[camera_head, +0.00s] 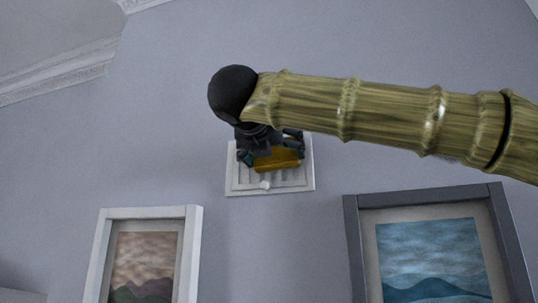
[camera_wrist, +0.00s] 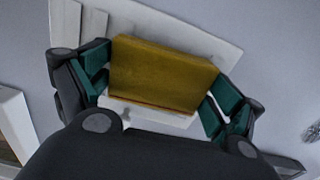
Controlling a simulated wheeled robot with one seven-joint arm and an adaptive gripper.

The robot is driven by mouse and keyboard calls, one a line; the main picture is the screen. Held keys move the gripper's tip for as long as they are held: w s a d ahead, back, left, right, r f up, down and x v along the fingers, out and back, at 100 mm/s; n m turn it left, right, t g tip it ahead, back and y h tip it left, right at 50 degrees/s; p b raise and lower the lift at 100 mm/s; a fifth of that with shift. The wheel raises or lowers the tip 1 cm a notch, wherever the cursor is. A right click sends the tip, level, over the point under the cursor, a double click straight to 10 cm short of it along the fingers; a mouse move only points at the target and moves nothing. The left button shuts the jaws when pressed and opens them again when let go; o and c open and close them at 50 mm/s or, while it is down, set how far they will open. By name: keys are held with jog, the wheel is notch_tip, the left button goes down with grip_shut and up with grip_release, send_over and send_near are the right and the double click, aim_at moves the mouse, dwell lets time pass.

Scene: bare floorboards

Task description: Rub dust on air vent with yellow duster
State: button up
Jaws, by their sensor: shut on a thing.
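The yellow duster (camera_wrist: 160,75) is a yellow-brown block held between the two teal-padded fingers of my gripper (camera_wrist: 157,95). In the head view the duster (camera_head: 277,160) shows below my gripper (camera_head: 272,152), in front of the white air vent (camera_head: 307,180). The vent is a white slatted panel high on the wall. It also shows behind the duster in the wrist view (camera_wrist: 203,40). Whether the duster touches the slats I cannot tell. My gripper and the duster hide the vent's middle and upper part. Dust on the vent is not clear to see.
A white-framed picture (camera_head: 193,240) hangs below left of the vent. A grey-framed picture (camera_head: 355,245) hangs below right. The wall (camera_head: 160,120) around the vent is bare. A white moulding (camera_head: 60,72) runs along the ceiling at upper left.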

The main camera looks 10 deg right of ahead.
aim_at(290, 150)
jog(key=shift+s+d+f+b, duration=0.1)
jog(key=shift+s+d+b, duration=0.15)
jog(key=shift+d+b, duration=0.3)
jog(key=shift+s+d+r+b, duration=0.1)
jog(key=shift+s+d+b, duration=0.25)
jog(key=shift+d, duration=0.3)
jog(key=shift+s+d+f+b, duration=0.1)
jog(key=shift+s+d+b, duration=0.05)
jog(key=shift+d+b, duration=0.45)
jog(key=shift+a, duration=0.15)
jog(key=shift+w+a, duration=0.55)
jog(key=shift+a, duration=0.7)
jog(key=shift+w+a, duration=0.5)
jog(key=shift+a, duration=0.7)
jog(key=shift+w+a, duration=0.55)
jog(key=shift+a, duration=0.7)
jog(key=shift+a, duration=0.1)
jog(key=shift+w+a, duration=0.4)
jog(key=shift+a, duration=0.45)
jog(key=shift+w+a, duration=0.35)
jog(key=shift+a, duration=0.45)
jog(key=shift+s, duration=0.1)
jog(key=shift+b+v, duration=1.6)
jog(key=shift+v, duration=1.3)
